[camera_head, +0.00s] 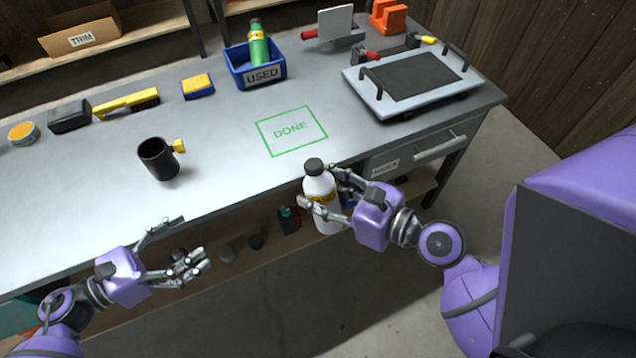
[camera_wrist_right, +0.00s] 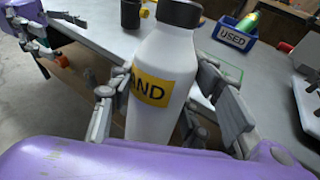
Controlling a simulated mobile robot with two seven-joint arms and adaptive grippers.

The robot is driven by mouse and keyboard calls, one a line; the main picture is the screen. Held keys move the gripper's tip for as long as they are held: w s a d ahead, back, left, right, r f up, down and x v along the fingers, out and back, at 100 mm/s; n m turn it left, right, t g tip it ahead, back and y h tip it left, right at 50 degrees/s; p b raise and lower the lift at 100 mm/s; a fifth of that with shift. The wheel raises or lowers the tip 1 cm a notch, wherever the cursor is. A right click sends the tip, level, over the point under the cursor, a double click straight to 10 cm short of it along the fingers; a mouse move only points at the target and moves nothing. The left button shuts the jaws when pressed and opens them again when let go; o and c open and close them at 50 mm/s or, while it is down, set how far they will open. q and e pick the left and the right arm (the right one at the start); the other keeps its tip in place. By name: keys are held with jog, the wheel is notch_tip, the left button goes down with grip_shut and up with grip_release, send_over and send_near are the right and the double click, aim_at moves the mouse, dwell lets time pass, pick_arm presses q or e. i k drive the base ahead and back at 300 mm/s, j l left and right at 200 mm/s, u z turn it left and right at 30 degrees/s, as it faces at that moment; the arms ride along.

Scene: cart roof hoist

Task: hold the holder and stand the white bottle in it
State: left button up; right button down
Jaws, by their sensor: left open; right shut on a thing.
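The white bottle (camera_head: 318,189) has a black cap and a yellow label. My right gripper (camera_head: 322,187) is shut on it and holds it upright at the front edge of the bench. The bottle also fills the middle of the right wrist view (camera_wrist_right: 160,85), between the fingers. The holder (camera_head: 157,159), a black cup with a yellow knob on its right side, stands on the bench left of the bottle. It looks empty, though its inside is dark. My left gripper (camera_head: 172,245) is open and empty, in front of the bench edge and below the holder in the picture.
A green DONE square (camera_head: 291,131) is marked on the bench and is bare. Behind it stands a blue USED bin (camera_head: 256,72) with a green bottle. A yellow-blue sponge (camera_head: 198,86) and a brush (camera_head: 126,103) lie at the back. A grey tray (camera_head: 385,106) stands at right.

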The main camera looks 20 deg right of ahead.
aim_at(166, 170)
jog(key=i+j, duration=0.65)
jog(key=i, duration=0.1)
